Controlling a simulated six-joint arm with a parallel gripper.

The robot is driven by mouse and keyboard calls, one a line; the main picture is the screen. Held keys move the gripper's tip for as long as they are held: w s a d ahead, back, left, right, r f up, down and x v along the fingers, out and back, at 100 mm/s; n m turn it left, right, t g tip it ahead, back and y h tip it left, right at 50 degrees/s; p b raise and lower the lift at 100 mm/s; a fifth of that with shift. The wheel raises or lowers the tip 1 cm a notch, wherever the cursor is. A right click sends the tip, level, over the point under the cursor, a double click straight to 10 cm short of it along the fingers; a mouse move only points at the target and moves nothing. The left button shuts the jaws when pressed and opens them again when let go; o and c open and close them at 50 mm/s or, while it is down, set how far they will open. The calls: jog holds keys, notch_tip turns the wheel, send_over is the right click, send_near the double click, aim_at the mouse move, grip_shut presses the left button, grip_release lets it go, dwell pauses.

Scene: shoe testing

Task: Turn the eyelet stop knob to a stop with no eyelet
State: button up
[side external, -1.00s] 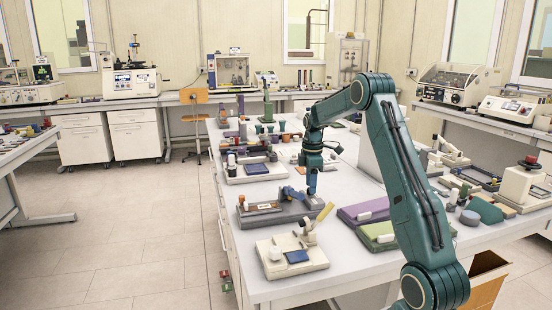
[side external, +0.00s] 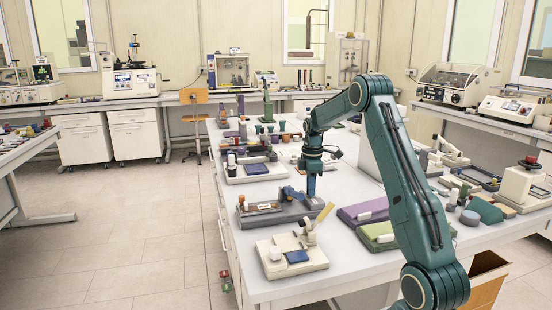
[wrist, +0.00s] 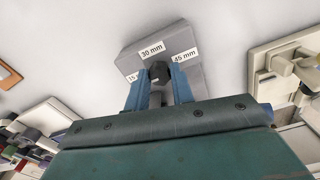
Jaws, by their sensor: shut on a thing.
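The eyelet stop knob (wrist: 159,71) is a small dark faceted knob on a grey block (wrist: 186,36) in the wrist view. White labels on the block read 30 mm (wrist: 152,50), 45 mm (wrist: 184,56) and one starting with 15 (wrist: 133,78), partly hidden by a finger. My gripper (wrist: 158,88) has its two blue fingers on either side of the knob, shut on it. I cannot tell which label the knob points to. In the side view my gripper (side external: 311,193) reaches down to the right end of the dark grey fixture (side external: 283,218); the knob is hidden there.
A cream fixture with a blue pad (side external: 297,256) stands in front of the grey one. Purple (side external: 360,216) and green (side external: 377,236) slabs lie to the right. Another pad fixture (side external: 254,172) stands behind. Bare white bench top lies between them.

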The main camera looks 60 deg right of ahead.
jog(key=m, duration=1.3)
jog(key=shift+r, duration=0.1)
jog(key=m, duration=0.4)
jog(key=shift+m, duration=0.3)
dwell(0.5)
jog(key=o, duration=1)
